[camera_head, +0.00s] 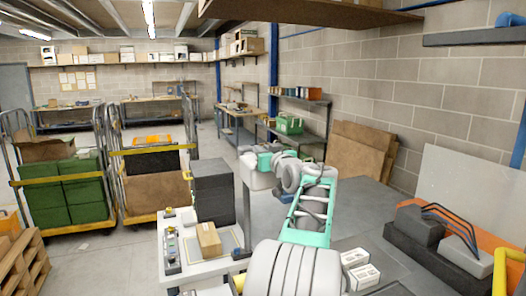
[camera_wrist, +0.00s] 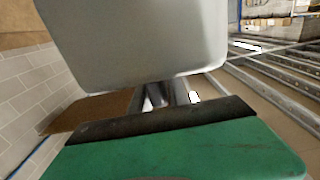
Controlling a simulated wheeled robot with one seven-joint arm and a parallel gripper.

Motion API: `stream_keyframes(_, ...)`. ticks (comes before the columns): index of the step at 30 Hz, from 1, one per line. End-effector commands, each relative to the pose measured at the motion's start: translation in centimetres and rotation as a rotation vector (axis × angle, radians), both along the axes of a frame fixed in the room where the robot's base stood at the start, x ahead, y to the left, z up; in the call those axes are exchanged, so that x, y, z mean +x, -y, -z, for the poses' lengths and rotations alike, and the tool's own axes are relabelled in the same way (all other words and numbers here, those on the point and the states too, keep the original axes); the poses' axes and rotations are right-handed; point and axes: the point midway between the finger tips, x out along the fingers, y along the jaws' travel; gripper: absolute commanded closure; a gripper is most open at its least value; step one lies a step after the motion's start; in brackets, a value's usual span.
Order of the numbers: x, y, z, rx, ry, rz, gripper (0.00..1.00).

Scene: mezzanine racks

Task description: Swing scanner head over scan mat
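A pale scan mat (camera_head: 231,243) lies on the white bench top in the head view. A small brown carton (camera_head: 208,241) stands at its left part. A light grey rounded block, which looks like the scanner head (camera_head: 261,181), is behind the mat near a thin upright post (camera_head: 246,212). A large light grey block, apparently the same head, fills the top of the wrist view (camera_wrist: 135,40). My arm reaches toward it, and my gripper (camera_head: 248,158) is at or close beside it. The fingers are mostly hidden, so opening and contact are unclear.
The white bench (camera_head: 196,273) has small devices (camera_head: 171,248) along its left side. A stack of dark grey totes (camera_head: 213,188) stands behind it. Roll cages (camera_head: 62,190) are at left. Small white boxes (camera_head: 355,258) and dark equipment (camera_head: 430,240) are at right.

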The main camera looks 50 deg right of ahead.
Motion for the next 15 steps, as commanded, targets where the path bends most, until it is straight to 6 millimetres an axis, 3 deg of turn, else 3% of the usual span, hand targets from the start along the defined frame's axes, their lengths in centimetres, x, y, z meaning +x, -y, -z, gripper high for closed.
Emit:
stream_keyframes(7, -0.02, 0.00, -0.02, 0.000, 0.000, 0.000, 1.00)
stream_keyframes(15, -0.02, 0.00, -0.04, 0.000, 0.000, 0.000, 1.00)
